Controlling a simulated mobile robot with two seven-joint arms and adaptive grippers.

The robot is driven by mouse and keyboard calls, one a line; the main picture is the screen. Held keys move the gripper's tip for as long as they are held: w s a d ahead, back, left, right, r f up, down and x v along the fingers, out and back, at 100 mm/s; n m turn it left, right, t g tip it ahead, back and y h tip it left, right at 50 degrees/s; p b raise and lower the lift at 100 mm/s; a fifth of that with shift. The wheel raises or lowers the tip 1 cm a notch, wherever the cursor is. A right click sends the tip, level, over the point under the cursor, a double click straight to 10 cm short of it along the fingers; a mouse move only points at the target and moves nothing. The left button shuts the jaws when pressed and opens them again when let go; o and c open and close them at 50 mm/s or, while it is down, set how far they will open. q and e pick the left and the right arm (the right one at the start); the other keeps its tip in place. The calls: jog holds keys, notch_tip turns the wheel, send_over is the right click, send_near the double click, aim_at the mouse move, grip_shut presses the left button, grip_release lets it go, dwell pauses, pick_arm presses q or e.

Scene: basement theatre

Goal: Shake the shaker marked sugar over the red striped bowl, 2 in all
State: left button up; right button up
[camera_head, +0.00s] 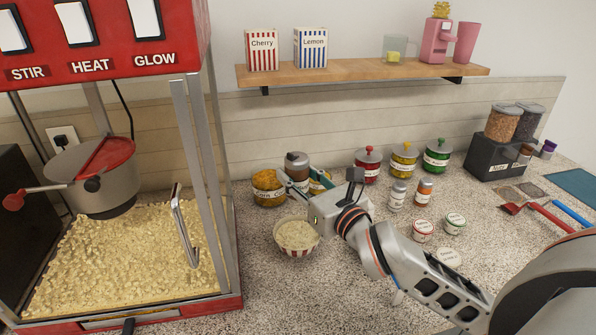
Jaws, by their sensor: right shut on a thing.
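The red striped bowl (297,250) stands on the counter in the head view, full of popcorn. My right gripper (300,187) is above and just behind the bowl, shut on a shaker (297,163) with a brown-grey top. The shaker looks about upright, and its lower part is partly hidden by the gripper. I cannot read its marking from here, so I cannot tell whether it says sugar. Two other small shakers stand to the right, one pale (397,196) and one orange-brown (423,191). My left gripper is not in view.
A red popcorn machine (205,150) fills the left. A tub of orange kernels (268,190) stands behind the bowl. Red (368,168), yellow (403,163) and green (437,160) lidded jars line the back. A wooden shelf (360,71) hangs above. The counter front of the bowl is clear.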

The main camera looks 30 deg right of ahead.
aim_at(307, 193)
jog(key=n, duration=0.1)
jog(key=f+n, duration=0.1)
jog(key=shift+d+f+n, duration=0.25)
jog(key=shift+d+n, duration=0.05)
jog(key=n, duration=0.1)
jog(key=f+n, duration=0.2)
jog(key=shift+d+n, duration=0.25)
jog(key=shift+n, duration=0.15)
jog(key=shift+d+f+n+b, duration=0.1)
jog(key=shift+f+n+b, duration=0.2)
jog(key=shift+n, duration=0.2)
jog(key=shift+d+f+n+b, duration=0.1)
jog(key=shift+f+n+b, duration=0.35)
jog(key=shift+n, duration=0.45)
jog(key=n, duration=0.1)
jog(key=d+n, duration=0.1)
jog(key=n, duration=0.1)
jog(key=shift+f+b, duration=0.25)
jog(key=shift+b, duration=0.05)
pick_arm(q)
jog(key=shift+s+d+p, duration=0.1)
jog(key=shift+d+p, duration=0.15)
jog(key=shift+p, duration=0.75)
pick_arm(e)
jog(key=n, duration=1.5)
jog(key=shift+w+d, duration=0.1)
jog(key=shift+d, duration=0.2)
